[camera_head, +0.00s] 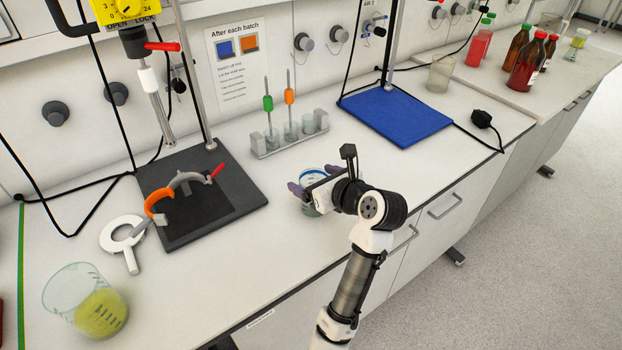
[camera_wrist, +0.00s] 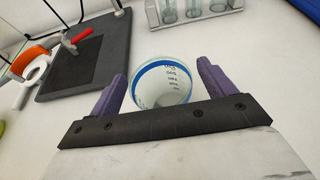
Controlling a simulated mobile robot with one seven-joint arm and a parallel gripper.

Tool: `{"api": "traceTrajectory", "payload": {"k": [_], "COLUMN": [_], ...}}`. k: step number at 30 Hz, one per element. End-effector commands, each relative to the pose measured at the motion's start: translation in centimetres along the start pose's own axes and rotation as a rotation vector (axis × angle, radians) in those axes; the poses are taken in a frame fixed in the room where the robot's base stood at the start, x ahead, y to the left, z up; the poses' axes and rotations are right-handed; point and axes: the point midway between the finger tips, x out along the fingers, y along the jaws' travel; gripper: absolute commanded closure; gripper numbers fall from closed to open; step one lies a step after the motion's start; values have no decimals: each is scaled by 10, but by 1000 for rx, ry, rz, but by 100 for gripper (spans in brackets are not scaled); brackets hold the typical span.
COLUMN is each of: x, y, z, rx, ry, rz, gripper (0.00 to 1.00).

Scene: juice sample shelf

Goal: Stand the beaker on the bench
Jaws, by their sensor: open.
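A clear beaker with a blue band and printed marks (camera_head: 311,211) is at the bench (camera_head: 230,240) near its front edge, right of the dark stand base. In the wrist view the beaker (camera_wrist: 163,86) appears upright between the fingers. My gripper (camera_head: 313,181) is open around it, with one purple finger on each side; in the wrist view (camera_wrist: 162,85) a small gap shows beside each finger. The gripper hides part of the beaker in the head view, and its base contact with the bench is hard to make out.
A dark stand base (camera_head: 240,185) with an orange-and-grey clamp is at left. A tube rack (camera_head: 290,138) stands behind the beaker, and a blue mat (camera_head: 395,118) lies behind right. A beaker of yellow-green liquid (camera_head: 85,300) is at front left. Bottles (camera_head: 527,64) stand far right.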

Motion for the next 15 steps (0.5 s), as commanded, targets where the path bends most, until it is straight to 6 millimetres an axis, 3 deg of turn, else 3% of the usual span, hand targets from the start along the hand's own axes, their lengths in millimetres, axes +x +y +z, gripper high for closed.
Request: {"api": "traceTrajectory", "payload": {"k": [9, 15], "x": [-70, -96], "y": [-1, 0], "z": [0, 0], "rx": [-3, -3], "ry": [-3, -2], "rz": [-6, -3], "gripper": [18, 18]}}
